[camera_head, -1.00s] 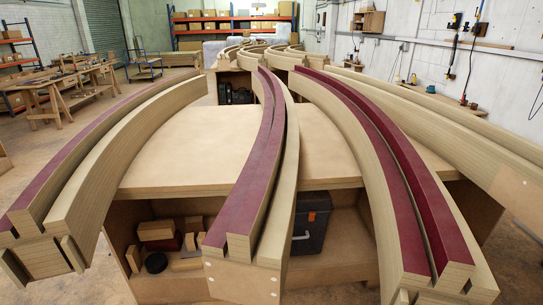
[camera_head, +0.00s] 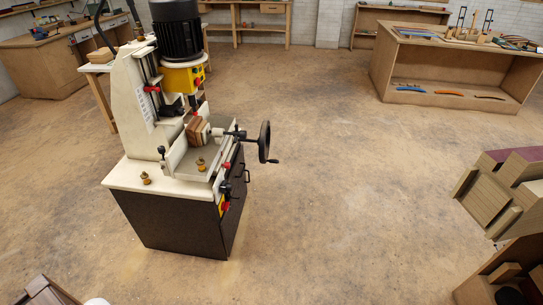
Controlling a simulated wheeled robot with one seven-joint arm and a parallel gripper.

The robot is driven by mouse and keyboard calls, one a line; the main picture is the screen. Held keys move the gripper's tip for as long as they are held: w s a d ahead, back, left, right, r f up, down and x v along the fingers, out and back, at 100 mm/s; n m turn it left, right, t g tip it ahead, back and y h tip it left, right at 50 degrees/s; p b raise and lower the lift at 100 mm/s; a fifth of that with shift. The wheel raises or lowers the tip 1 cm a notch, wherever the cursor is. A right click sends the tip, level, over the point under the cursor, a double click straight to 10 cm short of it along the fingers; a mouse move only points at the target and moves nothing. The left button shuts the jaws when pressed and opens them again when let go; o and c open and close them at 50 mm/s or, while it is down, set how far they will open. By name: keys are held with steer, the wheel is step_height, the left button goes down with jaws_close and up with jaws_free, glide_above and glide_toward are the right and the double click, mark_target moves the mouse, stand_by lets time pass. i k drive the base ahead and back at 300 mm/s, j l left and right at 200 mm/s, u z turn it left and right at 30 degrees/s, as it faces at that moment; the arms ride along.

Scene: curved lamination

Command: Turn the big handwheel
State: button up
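The big handwheel (camera_head: 265,141) is a black wheel with a small crank handle at its lower right. It sits on a shaft at the right side of a machine (camera_head: 130,120) with a white body, a black motor on top and a dark cabinet base. The wheel is seen nearly edge-on and stands apart from other objects. A wooden block (camera_head: 198,133) is held in the machine's vise, left of the wheel. My gripper is not in view.
Open concrete floor (camera_head: 340,200) lies in front and to the right of the machine. A workbench (camera_head: 450,75) with a shelf stands at the back right, another bench (camera_head: 45,60) at the back left.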

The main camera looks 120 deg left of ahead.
mark_target(263, 141)
steer(key=u, duration=3.75)
steer(key=i+l+u, duration=0.3)
steer(key=i+l, duration=0.55)
steer(key=i, duration=0.25)
steer(key=i+l+u, duration=0.3)
steer(key=i+l, duration=0.7)
